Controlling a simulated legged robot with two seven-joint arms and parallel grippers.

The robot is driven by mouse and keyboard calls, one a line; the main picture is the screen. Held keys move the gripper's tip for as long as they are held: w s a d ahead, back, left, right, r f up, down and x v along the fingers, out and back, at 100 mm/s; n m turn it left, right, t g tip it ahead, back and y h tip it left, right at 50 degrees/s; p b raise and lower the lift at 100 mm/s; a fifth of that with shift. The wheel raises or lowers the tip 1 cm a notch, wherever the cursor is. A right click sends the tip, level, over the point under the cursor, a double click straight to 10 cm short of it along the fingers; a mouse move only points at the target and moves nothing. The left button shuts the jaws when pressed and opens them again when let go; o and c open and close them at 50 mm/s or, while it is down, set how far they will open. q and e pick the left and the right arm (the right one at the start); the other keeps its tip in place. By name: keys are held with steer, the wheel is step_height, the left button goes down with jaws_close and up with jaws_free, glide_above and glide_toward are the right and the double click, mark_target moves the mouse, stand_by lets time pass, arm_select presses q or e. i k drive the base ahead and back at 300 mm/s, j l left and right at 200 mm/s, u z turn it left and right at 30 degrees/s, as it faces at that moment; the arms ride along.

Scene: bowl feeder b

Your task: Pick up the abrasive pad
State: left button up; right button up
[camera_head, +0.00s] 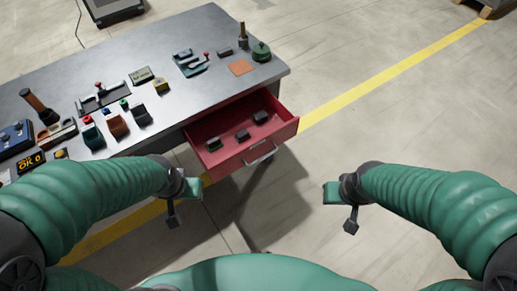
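A flat orange-brown square (240,67), which looks like the abrasive pad, lies on the grey workbench (215,92) near its right end. It lies beyond the open red drawer and in front of a green round pot. My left gripper (183,205) is open and empty, in the air at the near left of the drawer. My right gripper (342,208) is open and empty, over the floor to the right of the drawer. Both grippers are well apart from the pad.
The red drawer (283,131) stands pulled out, with several dark blocks inside. The green pot (261,52), an upright brush-like tool (243,36) and a dark block (224,51) stand near the pad. Controls and blocks crowd the bench's left. The floor at right is clear.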

mark_target(241, 137)
steer(key=i+j+u, duration=0.1)
steer(key=i+u, duration=0.8)
steer(key=u, duration=0.15)
